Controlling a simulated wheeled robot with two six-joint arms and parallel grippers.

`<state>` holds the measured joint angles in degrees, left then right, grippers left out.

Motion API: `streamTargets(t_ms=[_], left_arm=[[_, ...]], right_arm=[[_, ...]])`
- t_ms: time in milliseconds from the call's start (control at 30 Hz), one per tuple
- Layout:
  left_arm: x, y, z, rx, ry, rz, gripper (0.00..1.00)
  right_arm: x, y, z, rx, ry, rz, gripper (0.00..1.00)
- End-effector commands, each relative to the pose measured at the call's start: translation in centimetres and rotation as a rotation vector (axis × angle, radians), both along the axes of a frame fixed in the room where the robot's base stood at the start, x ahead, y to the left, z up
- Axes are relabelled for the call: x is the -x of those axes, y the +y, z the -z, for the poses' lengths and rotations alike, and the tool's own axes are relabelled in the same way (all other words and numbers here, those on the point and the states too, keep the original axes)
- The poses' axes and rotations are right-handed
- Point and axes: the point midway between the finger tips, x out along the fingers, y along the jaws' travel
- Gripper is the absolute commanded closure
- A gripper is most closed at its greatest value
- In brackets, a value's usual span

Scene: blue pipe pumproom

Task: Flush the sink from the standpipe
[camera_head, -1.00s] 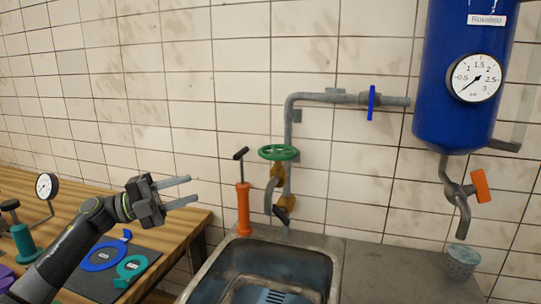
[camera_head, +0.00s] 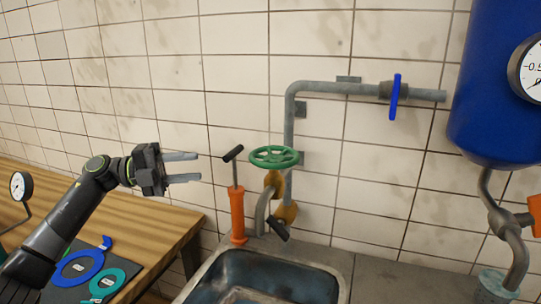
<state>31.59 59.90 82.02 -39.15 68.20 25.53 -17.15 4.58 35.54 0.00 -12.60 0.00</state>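The sink (camera_head: 212,281) is a dark metal basin at the bottom middle. Behind it the grey standpipe (camera_head: 289,130) runs up the tiled wall and bends right. A green handwheel (camera_head: 274,156) sits at its lower part, above a brass body and a curved spout (camera_head: 261,212). A small dark lever (camera_head: 278,229) shows below it. A blue valve handle (camera_head: 395,96) is on the horizontal pipe. My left gripper (camera_head: 190,167) is open and empty, left of the handwheel and apart from it, fingers pointing right. My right gripper is out of view.
An orange hand pump (camera_head: 237,212) with a black T-handle stands between my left gripper and the spout. A blue tank (camera_head: 500,90) with a gauge and an orange-handled outlet is at right. A wooden bench (camera_head: 160,222) holds blue and teal ring tools and a gauge.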

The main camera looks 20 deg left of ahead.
Motion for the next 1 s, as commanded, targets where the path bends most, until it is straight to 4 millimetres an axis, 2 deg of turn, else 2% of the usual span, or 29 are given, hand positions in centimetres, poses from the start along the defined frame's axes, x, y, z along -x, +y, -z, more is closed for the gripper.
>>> streamTargets(t_ms=[167, 800, 1000], left_arm=[[-0.7, -2.0, -0.5, 0.003, -0.003, 0.005, 0.66], [-5.2, -13.1, -1.2, 0.006, -0.001, 0.003, 0.66], [-6.1, -15.2, -1.1, 0.003, -0.001, 0.001, 0.66]], right_arm=[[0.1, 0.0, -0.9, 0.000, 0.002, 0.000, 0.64], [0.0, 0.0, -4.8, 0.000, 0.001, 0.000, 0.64], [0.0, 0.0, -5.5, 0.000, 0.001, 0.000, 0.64]])
